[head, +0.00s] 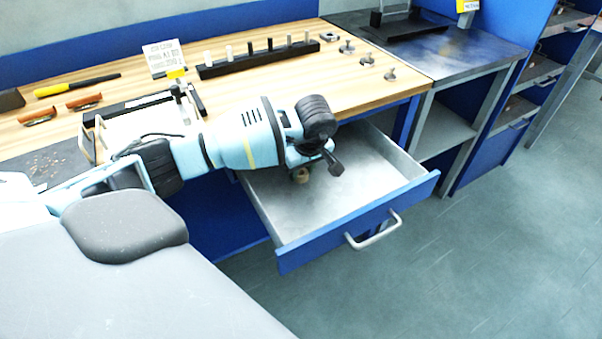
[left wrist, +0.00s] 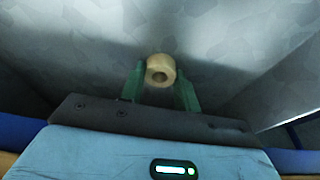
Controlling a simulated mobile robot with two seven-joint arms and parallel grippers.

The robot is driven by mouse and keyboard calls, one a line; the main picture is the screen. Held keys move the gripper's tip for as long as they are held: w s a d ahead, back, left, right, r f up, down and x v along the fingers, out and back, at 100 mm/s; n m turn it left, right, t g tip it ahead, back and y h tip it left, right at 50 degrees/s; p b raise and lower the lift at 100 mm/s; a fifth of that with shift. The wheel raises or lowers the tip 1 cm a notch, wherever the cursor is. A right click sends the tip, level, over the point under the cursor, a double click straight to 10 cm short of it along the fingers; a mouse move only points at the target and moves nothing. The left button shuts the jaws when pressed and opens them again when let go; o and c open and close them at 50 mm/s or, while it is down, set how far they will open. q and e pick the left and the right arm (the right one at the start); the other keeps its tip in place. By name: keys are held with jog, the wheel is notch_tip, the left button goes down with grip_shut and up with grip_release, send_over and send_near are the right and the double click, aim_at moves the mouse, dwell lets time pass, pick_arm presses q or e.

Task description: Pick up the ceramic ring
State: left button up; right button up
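The ceramic ring (head: 300,175) is small, tan and thick-walled with a dark hole. It is in the open metal drawer (head: 375,187), partly hidden by my left gripper (head: 311,161) in the head view. In the left wrist view the ring (left wrist: 160,70) shows between the two green fingers of my left gripper (left wrist: 160,77). My right gripper is not in view.
The blue-fronted drawer has a handle (head: 373,231) and raised side walls around the ring. The wooden bench top (head: 240,88) above holds a black peg rack (head: 258,60), a yellow-handled tool (head: 77,85) and several small metal parts. Most of the drawer floor is bare.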

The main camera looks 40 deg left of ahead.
pick_arm(q)
jog(key=c, duration=0.4)
notch_tip(320, 180, up, 18)
jog(key=shift+p, duration=0.4)
